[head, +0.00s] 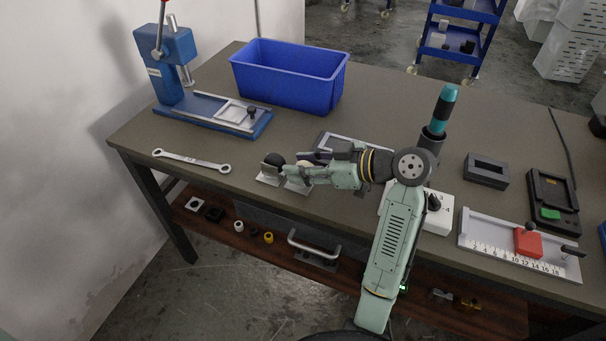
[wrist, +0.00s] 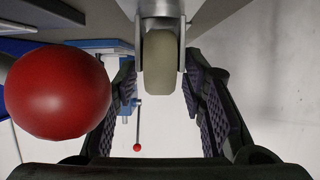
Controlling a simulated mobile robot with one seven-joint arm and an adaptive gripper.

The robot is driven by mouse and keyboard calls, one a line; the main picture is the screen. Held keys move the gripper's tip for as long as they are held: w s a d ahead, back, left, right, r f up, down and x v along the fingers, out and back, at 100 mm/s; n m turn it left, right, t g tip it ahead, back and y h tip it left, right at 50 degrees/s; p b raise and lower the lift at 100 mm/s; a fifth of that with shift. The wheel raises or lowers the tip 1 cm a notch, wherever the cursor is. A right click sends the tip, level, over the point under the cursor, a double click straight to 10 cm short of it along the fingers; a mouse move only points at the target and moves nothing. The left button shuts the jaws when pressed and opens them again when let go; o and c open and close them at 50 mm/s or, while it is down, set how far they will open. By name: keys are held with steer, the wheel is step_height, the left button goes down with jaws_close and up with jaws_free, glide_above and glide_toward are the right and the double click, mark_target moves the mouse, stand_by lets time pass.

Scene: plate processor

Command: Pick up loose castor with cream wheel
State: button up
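The castor with the cream wheel (wrist: 159,66) shows at the top middle of the wrist view, its wheel held in a grey metal fork. My gripper (wrist: 162,88) is open, with a dark ribbed finger on each side of the wheel and a visible gap at both sides. In the head view, my gripper (head: 296,171) is low over the table's front left part. Its fingers cover most of the castor there, and only a bit of pale wheel shows between them.
A large red ball (wrist: 58,92) is close to the left finger in the wrist view. A dark round thing (head: 276,159) stands beside the fingertips. A spanner (head: 191,161), blue bin (head: 289,88) and blue press (head: 168,65) lie beyond. The table's front edge is close.

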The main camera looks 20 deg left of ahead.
jaws_close()
steer(key=shift+r, duration=0.1)
stand_by(0.4)
steer(key=shift+r, duration=0.4)
steer(key=shift+s+d+r+b, duration=0.1)
steer(key=shift+s+r+b, duration=0.1)
steer(key=shift+r+b, duration=0.35)
steer(key=shift+s+r+b, duration=0.15)
steer(key=shift+r+b, duration=0.05)
steer(key=shift+r, duration=0.5)
steer(key=s+d+r+b, duration=0.1)
steer(key=s+d+b, duration=0.2)
steer(key=s+b, duration=0.6)
steer(key=s, duration=0.5)
steer(key=shift+s+d+r+b, duration=0.2)
steer(key=shift+s+b, duration=0.05)
steer(key=shift+b, duration=0.1)
